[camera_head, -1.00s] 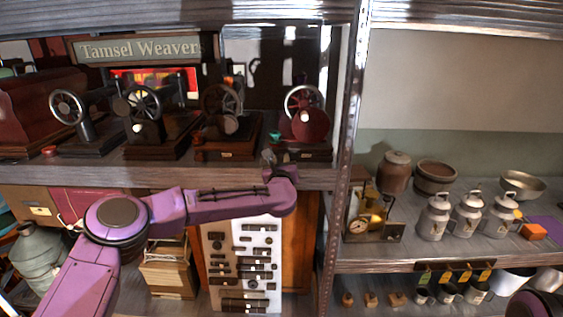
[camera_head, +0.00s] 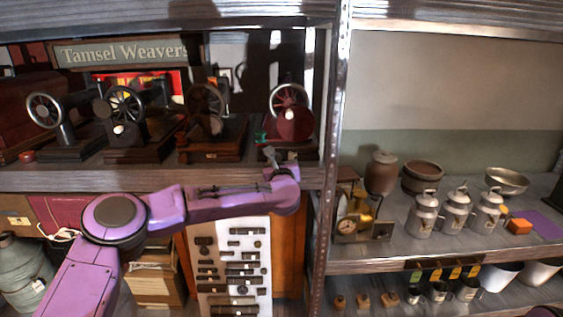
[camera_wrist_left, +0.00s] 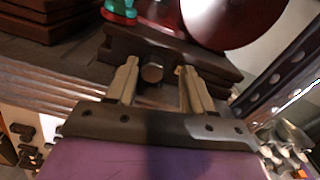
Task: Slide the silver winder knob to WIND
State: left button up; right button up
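The silver winder knob (camera_wrist_left: 152,73) is a short grey cylinder at the dark wooden base of a sewing machine in the left wrist view. My left gripper (camera_wrist_left: 157,67) is open, with one finger on each side of the knob and a visible gap to both. The machine has a dark red round body (camera_head: 294,124) and stands at the right end of the upper shelf in the head view. My left gripper (camera_head: 270,156) is just in front of its base there, where I cannot make out the knob. No WIND marking is legible. My right gripper is not in view.
Other sewing machines (camera_head: 124,105) stand to the left along the upper shelf (camera_head: 90,178). A metal shelf post (camera_head: 333,150) rises close to the right of my left gripper. A small green figure (camera_wrist_left: 120,10) is near the knob.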

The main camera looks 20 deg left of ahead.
pick_arm(q)
jog(key=shift+s+a+f, duration=0.1)
jog(key=shift+s+a, duration=0.05)
jog(key=shift+s, duration=0.1)
jog(key=b+v, duration=0.5)
jog(key=v, duration=0.5)
